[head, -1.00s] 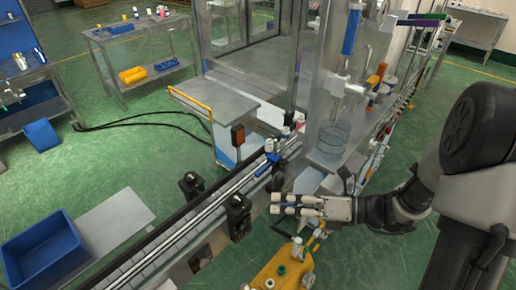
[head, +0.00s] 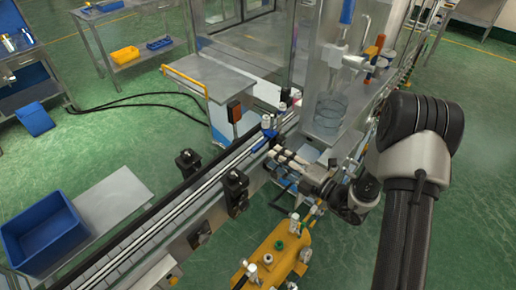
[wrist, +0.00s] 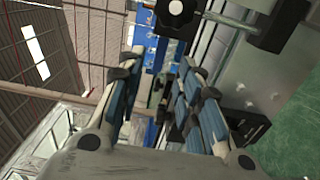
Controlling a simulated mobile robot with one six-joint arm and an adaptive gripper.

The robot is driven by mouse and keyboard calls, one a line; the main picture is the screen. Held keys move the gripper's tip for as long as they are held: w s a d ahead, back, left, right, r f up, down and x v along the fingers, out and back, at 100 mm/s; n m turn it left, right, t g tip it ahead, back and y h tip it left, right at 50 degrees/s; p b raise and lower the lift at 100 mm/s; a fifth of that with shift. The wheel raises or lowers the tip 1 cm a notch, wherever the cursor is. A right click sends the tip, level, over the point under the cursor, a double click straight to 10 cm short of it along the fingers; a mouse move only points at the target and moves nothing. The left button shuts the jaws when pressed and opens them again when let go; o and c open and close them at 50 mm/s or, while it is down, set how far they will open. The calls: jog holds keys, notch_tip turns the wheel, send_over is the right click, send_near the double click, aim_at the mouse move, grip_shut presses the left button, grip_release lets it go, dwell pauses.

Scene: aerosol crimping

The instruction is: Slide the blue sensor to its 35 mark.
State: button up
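A small blue part (head: 268,127), which looks like the blue sensor, sits at the conveyor's near rail in the head view. Its scale and the 35 mark cannot be read. My gripper (head: 276,156) is just below it in the picture, beside the conveyor and apart from it. In the wrist view the two fingers of my gripper (wrist: 160,65) stand apart with nothing held between them. Blue shapes (wrist: 158,52) show beyond the fingertips; I cannot tell which of them is the sensor.
The conveyor (head: 205,190) runs diagonally, with black knobbed brackets (head: 235,187) on its near side. A black knob (wrist: 176,8) is close ahead in the wrist view. A glass cylinder (head: 330,110) stands in the machine. A yellow unit (head: 268,262) is below my gripper.

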aim_at(260, 148)
jog(key=b+x, duration=0.1)
jog(key=x, duration=0.7)
jog(key=shift+w+a, duration=0.15)
jog(key=shift+a, duration=0.05)
grip_shut()
dwell(0.4)
